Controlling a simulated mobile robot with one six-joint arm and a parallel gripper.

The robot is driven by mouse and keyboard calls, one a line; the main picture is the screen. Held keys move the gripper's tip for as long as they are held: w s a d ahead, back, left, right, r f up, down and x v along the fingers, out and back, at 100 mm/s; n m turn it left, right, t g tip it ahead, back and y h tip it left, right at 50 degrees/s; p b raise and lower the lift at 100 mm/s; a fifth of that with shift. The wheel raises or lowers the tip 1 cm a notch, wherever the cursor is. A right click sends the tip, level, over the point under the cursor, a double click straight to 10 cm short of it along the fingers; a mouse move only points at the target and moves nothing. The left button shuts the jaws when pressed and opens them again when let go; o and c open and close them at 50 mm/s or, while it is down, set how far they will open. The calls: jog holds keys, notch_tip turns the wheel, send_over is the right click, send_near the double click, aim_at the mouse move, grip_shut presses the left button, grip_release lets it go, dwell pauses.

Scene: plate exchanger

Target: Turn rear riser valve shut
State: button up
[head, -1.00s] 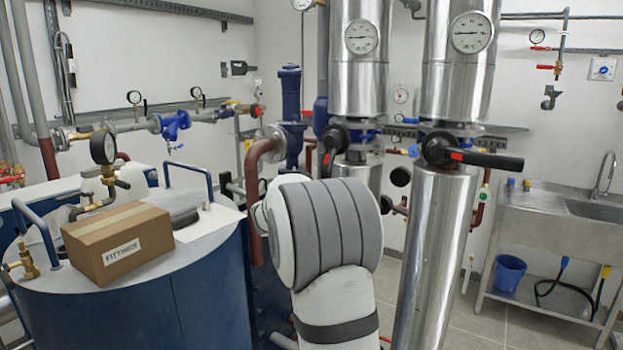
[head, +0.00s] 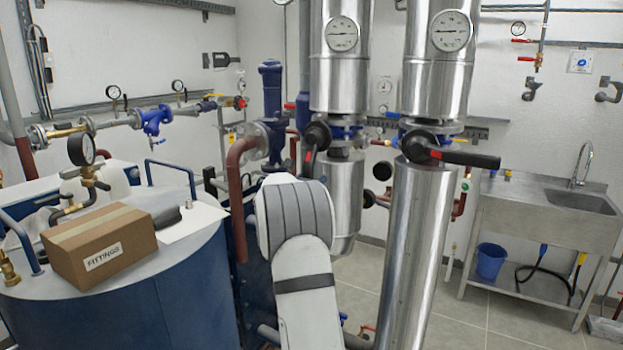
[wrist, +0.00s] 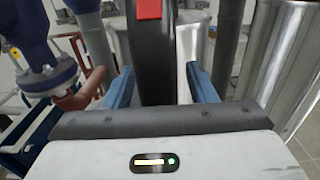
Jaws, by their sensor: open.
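The rear riser valve (head: 318,136) sits on the left, farther steel riser (head: 346,190). Its black lever with a red mark points toward me and down, and its lower end is hidden behind my arm in the head view. In the wrist view, a black lever (wrist: 153,55) with a red patch runs up between the blue fingers of my gripper (wrist: 159,74). The fingers are open on either side of it, with gaps visible. My gripper is hidden behind my white and grey arm in the head view.
The front riser (head: 425,260) stands close on the right, its black valve lever (head: 465,157) reaching out rightward. A red-brown pipe bend (head: 238,165) and blue tank (head: 180,290) with a fittings box (head: 100,245) are left. A steel sink (head: 540,220) stands right.

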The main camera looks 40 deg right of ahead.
grip_shut()
dwell(0.5)
jog(key=shift+a+f, duration=0.1)
